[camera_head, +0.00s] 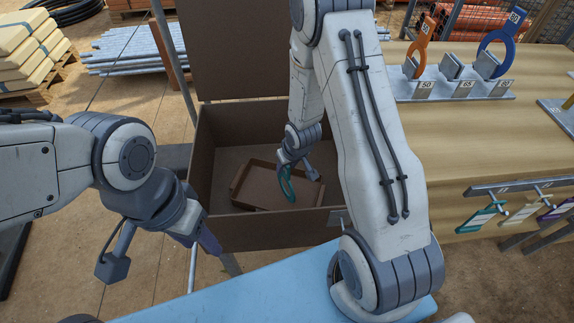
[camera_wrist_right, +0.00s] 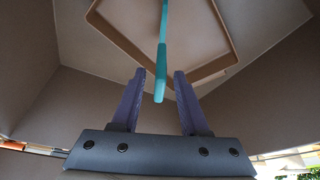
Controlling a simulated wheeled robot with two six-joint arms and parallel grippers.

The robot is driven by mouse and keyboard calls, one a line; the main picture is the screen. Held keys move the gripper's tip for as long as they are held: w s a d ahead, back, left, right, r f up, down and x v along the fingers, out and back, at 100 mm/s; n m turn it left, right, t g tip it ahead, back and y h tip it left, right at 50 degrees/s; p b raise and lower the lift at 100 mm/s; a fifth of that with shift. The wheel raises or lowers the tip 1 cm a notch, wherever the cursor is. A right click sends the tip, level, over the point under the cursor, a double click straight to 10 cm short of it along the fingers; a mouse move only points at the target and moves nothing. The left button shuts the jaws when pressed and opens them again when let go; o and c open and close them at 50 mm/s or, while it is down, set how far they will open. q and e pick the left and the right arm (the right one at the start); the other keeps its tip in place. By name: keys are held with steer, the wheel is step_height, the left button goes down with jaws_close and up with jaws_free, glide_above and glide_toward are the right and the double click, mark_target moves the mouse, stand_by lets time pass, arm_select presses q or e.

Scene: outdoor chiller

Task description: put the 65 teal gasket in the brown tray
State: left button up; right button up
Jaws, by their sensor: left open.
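The teal gasket (camera_head: 286,187) is a thin ring over the brown tray (camera_head: 257,188), which lies inside a large brown box. My right gripper (camera_head: 287,165) is inside the box, above the tray. In the right wrist view the gasket (camera_wrist_right: 162,60) is edge-on between the fingers of my right gripper (camera_wrist_right: 160,75), with a visible gap on each side. The fingers are apart. Whether the gasket touches the tray floor cannot be told. My left gripper (camera_head: 208,242) is open and empty, left of the box's front.
The box (camera_head: 265,235) has high walls and a raised lid (camera_head: 232,50). A rack (camera_head: 455,90) on the wooden bench holds an orange ring (camera_head: 422,42) and a blue ring (camera_head: 496,52); its 65 place has no ring. Coloured tags (camera_head: 482,217) hang off the bench front.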

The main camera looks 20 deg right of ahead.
steer(key=shift+r, duration=0.1)
steer(key=shift+r, duration=0.25)
steer(key=s+a+r+n+p, duration=0.1)
steer(key=s+a+r+p, duration=0.15)
steer(key=r, duration=0.55)
steer(key=s+a+r+p, duration=0.2)
steer(key=s+r, duration=0.2)
steer(key=r, duration=0.4)
steer(key=s+a+r+n+g, duration=0.2)
steer(key=s+a+r, duration=0.3)
steer(key=s, duration=0.4)
steer(key=s+a+r+n+g, duration=0.2)
steer(key=s+a+r, duration=0.3)
steer(key=s, duration=0.5)
steer(key=shift+a+r+n+y, duration=0.3)
steer(key=shift+a+r+n, duration=0.05)
steer(key=shift+r+n, duration=0.25)
steer(key=shift+s, duration=0.1)
